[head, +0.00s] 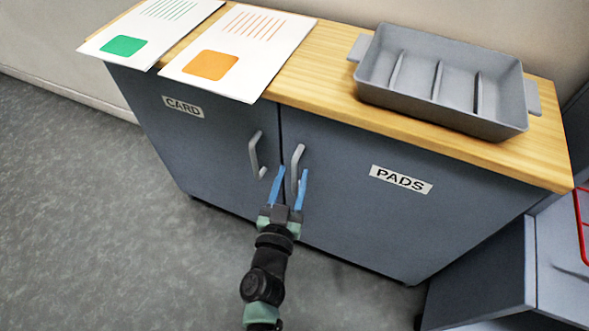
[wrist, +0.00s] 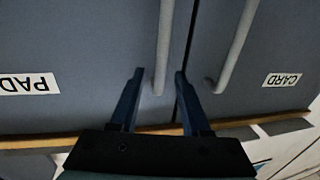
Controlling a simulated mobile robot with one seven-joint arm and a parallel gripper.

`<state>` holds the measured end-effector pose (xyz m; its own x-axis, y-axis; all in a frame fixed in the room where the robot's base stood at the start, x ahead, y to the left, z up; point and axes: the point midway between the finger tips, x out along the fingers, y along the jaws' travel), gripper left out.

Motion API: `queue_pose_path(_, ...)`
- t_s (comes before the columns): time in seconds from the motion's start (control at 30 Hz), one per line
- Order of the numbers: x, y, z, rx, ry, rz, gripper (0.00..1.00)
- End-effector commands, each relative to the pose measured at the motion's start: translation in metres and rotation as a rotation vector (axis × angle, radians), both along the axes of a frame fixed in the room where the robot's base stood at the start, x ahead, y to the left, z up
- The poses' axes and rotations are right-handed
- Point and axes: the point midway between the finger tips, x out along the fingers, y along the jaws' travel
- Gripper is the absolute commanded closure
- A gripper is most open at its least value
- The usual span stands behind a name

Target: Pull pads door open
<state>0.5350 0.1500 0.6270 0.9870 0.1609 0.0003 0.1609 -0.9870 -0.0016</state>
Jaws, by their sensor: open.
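The pads door (head: 370,215) is the right door of the grey cabinet and is shut flush. It bears a white PADS label (head: 401,180), also seen upside down in the wrist view (wrist: 28,84). Its grey bar handle (head: 297,160) stands upright near the gap between the doors. My gripper (head: 292,175) is open with blue fingers, in front of this handle. In the wrist view the handle (wrist: 165,40) appears between my gripper's fingertips (wrist: 160,72), touching neither finger visibly. I cannot tell how deep it sits between them.
The card door (head: 200,140) on the left is shut; its handle (head: 256,157) is close to my left finger. A grey divided tray (head: 440,85) and two printed sheets lie on the wooden top (head: 335,97). Grey floor (head: 100,200) is clear in front.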

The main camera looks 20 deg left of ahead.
Motion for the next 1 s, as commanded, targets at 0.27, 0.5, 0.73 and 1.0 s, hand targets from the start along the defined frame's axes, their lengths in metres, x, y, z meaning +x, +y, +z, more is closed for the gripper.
queue_pose_path(0.27, 0.025, 0.004, 0.0, 0.001, 0.0, 0.001, 0.53)
queue_pose_path(0.5, 0.027, 0.005, 0.0, 0.0, 0.0, 0.001, 0.53)
queue_pose_path(0.73, 0.027, 0.005, 0.0, 0.0, 0.0, 0.001, 0.82)
queue_pose_path(1.0, 0.027, 0.005, 0.0, 0.0, 0.0, 0.001, 1.0)
